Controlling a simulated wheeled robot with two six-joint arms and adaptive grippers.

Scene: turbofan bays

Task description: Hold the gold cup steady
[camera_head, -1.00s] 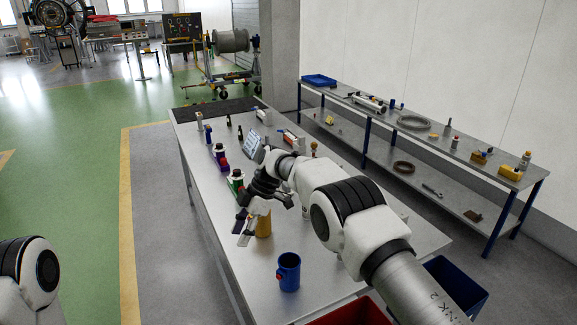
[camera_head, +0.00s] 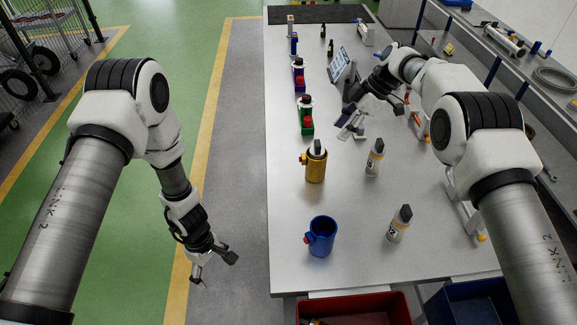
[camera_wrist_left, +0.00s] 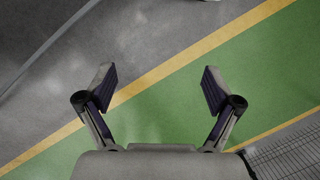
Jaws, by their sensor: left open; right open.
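The gold cup (camera_head: 315,169) stands upright on the workbench in the head view, with a side knob facing left. A white item with a dark top (camera_head: 317,148) sticks up out of it. My left gripper (camera_head: 216,270) is open and empty, left of the bench over the floor, clear of the cup. It also shows open in the left wrist view (camera_wrist_left: 158,88), with only floor between its fingers. My right gripper (camera_head: 352,124) is open above the bench, behind and to the right of the gold cup, apart from it.
A blue cup (camera_head: 321,236) stands nearer on the bench (camera_head: 285,271). Green (camera_head: 306,116) and purple (camera_head: 299,79) holders stand behind. Red (camera_head: 360,308) and blue (camera_head: 470,302) bins sit at the front edge.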

